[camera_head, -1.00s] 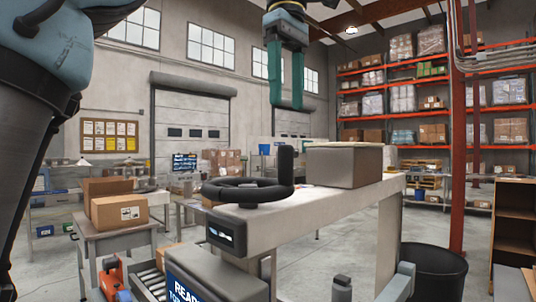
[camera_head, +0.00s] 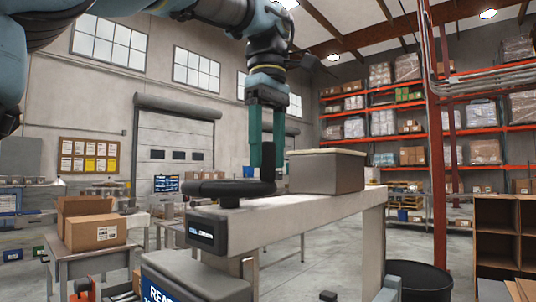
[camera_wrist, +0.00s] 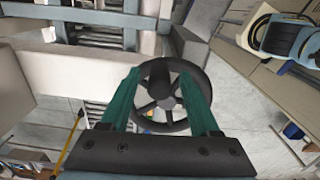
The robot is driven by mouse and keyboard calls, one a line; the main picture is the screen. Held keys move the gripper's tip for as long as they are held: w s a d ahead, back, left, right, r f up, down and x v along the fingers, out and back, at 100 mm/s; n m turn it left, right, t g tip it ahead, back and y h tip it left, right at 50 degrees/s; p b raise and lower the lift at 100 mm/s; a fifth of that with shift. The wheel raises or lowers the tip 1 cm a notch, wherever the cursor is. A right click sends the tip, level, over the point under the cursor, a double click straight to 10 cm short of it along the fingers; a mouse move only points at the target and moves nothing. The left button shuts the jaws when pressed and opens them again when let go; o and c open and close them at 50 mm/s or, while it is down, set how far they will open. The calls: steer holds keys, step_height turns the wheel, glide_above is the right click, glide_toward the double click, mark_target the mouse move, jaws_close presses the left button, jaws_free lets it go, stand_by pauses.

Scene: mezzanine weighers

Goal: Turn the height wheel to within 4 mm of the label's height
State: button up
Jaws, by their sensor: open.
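The height wheel (camera_head: 215,188) is a black spoked handwheel with an upright dark handle (camera_head: 267,158), at the end of a pale beam. In the wrist view the wheel (camera_wrist: 207,88) lies beyond my fingers, with the handle (camera_wrist: 158,76) near the centre of the picture. My gripper (camera_head: 267,168) points down with two green fingers, open, one on each side of the handle. I cannot tell whether either finger touches it. A small dark display (camera_head: 201,233) sits below the wheel; its figures are too small to read.
A grey box (camera_head: 327,173) stands on the beam (camera_head: 300,212) just right of the handle. A blue sign (camera_head: 157,292), partly cut off, is below. A carton (camera_head: 97,232) sits on a table at left. A black bin (camera_head: 424,280) stands at right.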

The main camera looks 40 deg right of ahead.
steer(key=shift+f, duration=0.1)
jaws_close()
stand_by(0.5)
stand_by(0.9)
